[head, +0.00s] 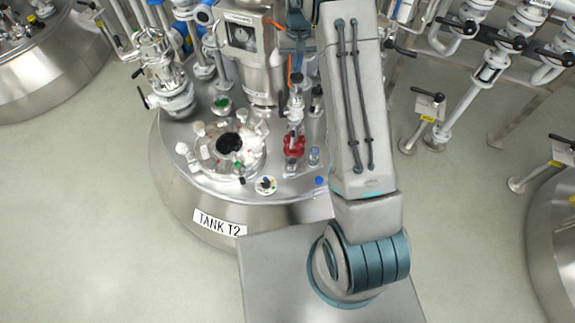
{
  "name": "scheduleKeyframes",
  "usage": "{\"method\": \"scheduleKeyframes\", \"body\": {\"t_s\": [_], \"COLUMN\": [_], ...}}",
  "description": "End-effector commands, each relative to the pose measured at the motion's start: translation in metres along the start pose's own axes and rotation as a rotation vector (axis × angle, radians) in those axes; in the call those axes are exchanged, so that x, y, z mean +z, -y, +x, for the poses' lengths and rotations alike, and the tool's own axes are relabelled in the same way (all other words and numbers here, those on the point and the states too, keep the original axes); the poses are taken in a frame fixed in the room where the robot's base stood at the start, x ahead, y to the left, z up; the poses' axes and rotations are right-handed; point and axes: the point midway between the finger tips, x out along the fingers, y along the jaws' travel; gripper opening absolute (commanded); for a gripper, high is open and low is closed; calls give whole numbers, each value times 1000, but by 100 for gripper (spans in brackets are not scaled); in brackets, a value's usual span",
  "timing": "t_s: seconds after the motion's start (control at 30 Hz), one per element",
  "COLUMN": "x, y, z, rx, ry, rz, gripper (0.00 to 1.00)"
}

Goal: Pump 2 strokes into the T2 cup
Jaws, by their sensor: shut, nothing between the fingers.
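Tank T2 (178,190) is a steel vessel with a "TANK T2" label (219,225) on its front. On its lid, a small clear bluish cup-like vessel (314,157) stands right of a red fitting (293,146); I cannot be sure that it is the T2 cup. No pump can be told for sure among the fittings. My arm rises from the front over the right part of the tank and leaves the picture at the top. A teal part of mine shows at the top beside it. My gripper cannot be made out.
Steel and blue piping crowds the back. Valve stands (428,110) rise at right. Open floor (90,230) lies left.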

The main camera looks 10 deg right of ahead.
Motion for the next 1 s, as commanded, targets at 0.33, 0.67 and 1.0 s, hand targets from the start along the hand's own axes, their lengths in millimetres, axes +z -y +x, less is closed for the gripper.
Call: {"method": "scheduleKeyframes", "body": {"t_s": [0.33,0.67,1.0], "x": [0,0,0], "y": [0,0,0], "z": [0,4,18], "rx": [0,0,0], "ry": [0,0,1], "rz": [0,0,0], "gripper": [0,0,0]}}
